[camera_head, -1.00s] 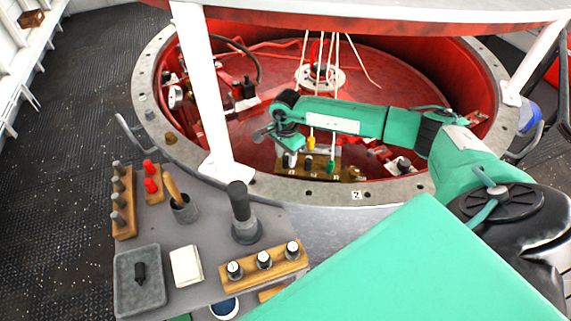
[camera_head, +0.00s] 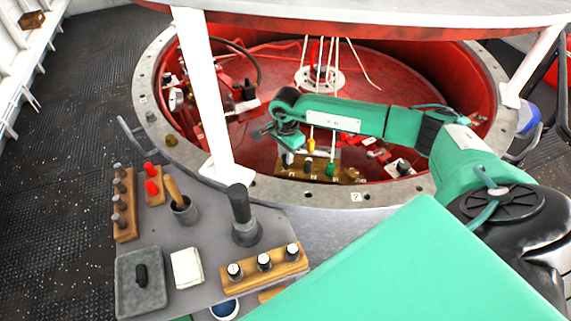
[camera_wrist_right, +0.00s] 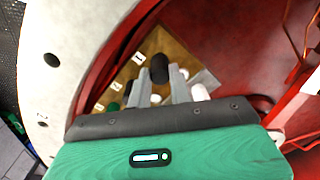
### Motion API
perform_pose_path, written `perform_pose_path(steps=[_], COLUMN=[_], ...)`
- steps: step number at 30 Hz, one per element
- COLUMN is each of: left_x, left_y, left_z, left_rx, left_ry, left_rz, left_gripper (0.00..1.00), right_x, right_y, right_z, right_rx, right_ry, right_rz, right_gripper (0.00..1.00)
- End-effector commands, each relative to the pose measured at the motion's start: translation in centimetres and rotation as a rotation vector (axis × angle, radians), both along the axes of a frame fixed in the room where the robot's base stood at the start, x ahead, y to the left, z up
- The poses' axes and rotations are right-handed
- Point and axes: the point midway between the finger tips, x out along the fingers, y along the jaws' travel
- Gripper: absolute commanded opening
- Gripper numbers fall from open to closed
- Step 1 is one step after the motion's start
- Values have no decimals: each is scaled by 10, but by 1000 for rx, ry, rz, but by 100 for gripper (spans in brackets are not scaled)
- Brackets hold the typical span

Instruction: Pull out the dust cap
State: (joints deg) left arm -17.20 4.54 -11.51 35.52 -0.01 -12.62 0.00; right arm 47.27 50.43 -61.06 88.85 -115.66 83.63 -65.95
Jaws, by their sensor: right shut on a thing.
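A black dust cap (camera_wrist_right: 159,67) shows in the right wrist view between the two grey fingertips of my right gripper (camera_wrist_right: 161,80). The gripper is shut on it. The cap is over a wooden connector board (camera_wrist_right: 181,48) with white number labels; its lower part is hidden, so I cannot tell whether it is still seated. In the head view my right gripper (camera_head: 288,157) reaches down at the left end of the board (camera_head: 320,177), beside a yellow plug (camera_head: 311,145) and a green plug (camera_head: 331,169). The cap is not clear there. My left gripper is not in view.
The board lies inside a red round well with a grey bolted rim (camera_head: 285,190). White posts (camera_head: 205,95) stand on the rim. A grey side table (camera_head: 210,220) at lower left holds a tray (camera_head: 140,285), a black-topped cylinder (camera_head: 240,205) and wooden racks (camera_head: 265,272).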

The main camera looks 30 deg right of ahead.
Motion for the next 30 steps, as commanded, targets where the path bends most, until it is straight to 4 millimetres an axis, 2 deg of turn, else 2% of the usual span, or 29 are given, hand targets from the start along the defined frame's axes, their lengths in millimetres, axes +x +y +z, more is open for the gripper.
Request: perform_pose_path(steps=[18, 30], left_x=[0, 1], left_y=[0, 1], left_z=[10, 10], left_rx=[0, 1], left_ry=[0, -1], left_rz=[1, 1], left_gripper=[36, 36], right_x=[0, 0], right_y=[0, 0], right_z=[23, 25], right_rx=[0, 0], right_ry=[0, 0], right_rz=[0, 2], right_gripper=[0, 0])
